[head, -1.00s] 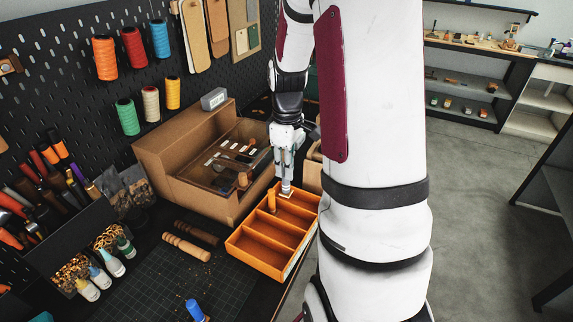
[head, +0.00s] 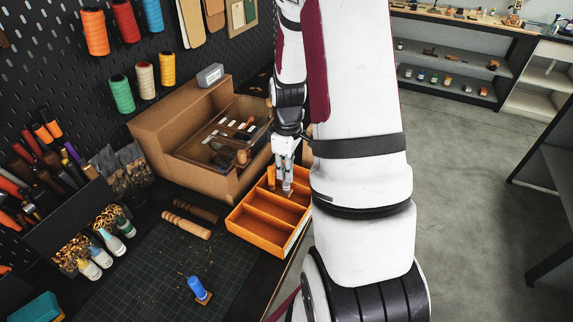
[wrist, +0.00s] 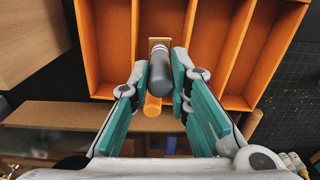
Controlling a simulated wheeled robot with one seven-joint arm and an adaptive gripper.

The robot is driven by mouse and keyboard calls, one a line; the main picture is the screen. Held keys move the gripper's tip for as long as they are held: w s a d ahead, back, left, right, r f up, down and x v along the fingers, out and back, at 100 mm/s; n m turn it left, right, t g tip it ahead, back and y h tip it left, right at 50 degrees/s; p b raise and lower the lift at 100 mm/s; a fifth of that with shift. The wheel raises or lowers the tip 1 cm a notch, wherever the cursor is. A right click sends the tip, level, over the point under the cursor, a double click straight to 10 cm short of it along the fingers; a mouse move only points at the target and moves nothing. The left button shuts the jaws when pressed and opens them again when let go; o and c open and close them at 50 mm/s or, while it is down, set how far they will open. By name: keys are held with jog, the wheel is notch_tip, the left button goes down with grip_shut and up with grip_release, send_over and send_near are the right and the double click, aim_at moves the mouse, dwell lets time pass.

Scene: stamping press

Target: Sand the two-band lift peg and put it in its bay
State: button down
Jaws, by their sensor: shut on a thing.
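My gripper (head: 286,172) is shut on a grey peg (wrist: 160,76), which hangs between the teal finger pads (wrist: 160,84). White bands circle the peg near its far end, and a small tan square base shows beyond them. The peg is over the far part of the orange divided tray (head: 262,242), above or inside one of its bays; I cannot tell whether its base touches the floor. An orange peg (head: 270,178) stands beside it in the tray. A blue peg (head: 197,287) stands on a tan base on the cutting mat (head: 150,275).
A cardboard box (head: 160,150) holding dark items stands behind and left of the tray. Wooden handles (head: 186,225) lie left of it. Bottles (head: 108,242) and a tool rack (head: 70,225) are farther left. Thread spools (head: 122,94) hang on the pegboard. The mat's middle is mostly clear.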

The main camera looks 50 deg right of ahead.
jog(key=c, duration=1.4)
grip_release()
jog(key=shift+r, duration=0.15)
